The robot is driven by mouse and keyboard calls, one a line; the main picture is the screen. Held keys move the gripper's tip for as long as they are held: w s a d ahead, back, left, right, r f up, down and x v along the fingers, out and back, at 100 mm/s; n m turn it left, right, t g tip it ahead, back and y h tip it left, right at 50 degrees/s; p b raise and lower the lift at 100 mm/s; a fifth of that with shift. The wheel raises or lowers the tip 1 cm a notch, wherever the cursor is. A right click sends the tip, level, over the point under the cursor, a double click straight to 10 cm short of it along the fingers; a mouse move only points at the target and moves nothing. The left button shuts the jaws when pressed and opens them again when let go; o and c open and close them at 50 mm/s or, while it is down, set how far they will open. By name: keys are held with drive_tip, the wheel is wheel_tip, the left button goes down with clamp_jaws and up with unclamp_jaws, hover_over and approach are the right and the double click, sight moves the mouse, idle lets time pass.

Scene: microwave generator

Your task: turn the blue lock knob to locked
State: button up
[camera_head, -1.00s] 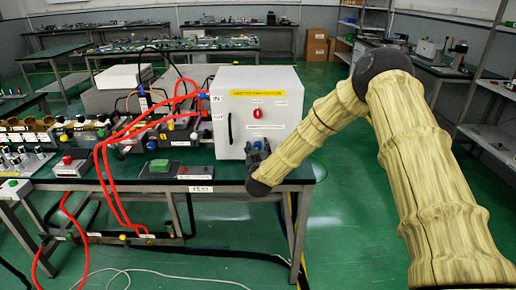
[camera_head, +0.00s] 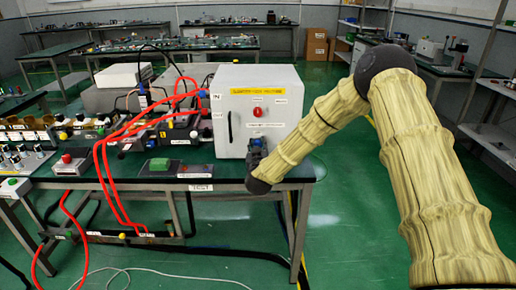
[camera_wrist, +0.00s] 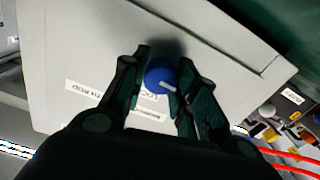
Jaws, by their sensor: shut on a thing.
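The blue lock knob (camera_wrist: 159,75) is round with a white pointer mark and sits on the front of the white cabinet (camera_wrist: 75,50). My gripper (camera_wrist: 162,80) is shut on the knob, one dark finger at each side. A label beside the knob is partly hidden by the fingers.
A red knob (camera_head: 257,112) and a dark vertical handle (camera_head: 230,127) are on the cabinet front.

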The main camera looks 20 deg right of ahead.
drive_tip(key=m+b, duration=0.2)
drive_tip(key=m, duration=0.2)
drive_tip(key=shift+f, duration=0.15)
drive_tip(key=m+b, duration=0.3)
drive_tip(key=m, duration=0.1)
drive_tip(key=shift+d+m, duration=0.1)
drive_tip(key=shift+m, duration=0.2)
drive_tip(key=m+b, duration=0.3)
drive_tip(key=shift+d+f+m, duration=0.1)
drive_tip(key=shift+m, duration=0.2)
drive_tip(key=shift+m+b, duration=1.45)
drive_tip(key=shift+m, duration=0.85)
drive_tip(key=shift+s, duration=0.1)
drive_tip(key=o, duration=1)
drive_tip(key=v, duration=1.2)
drive_tip(key=shift+r, duration=0.2)
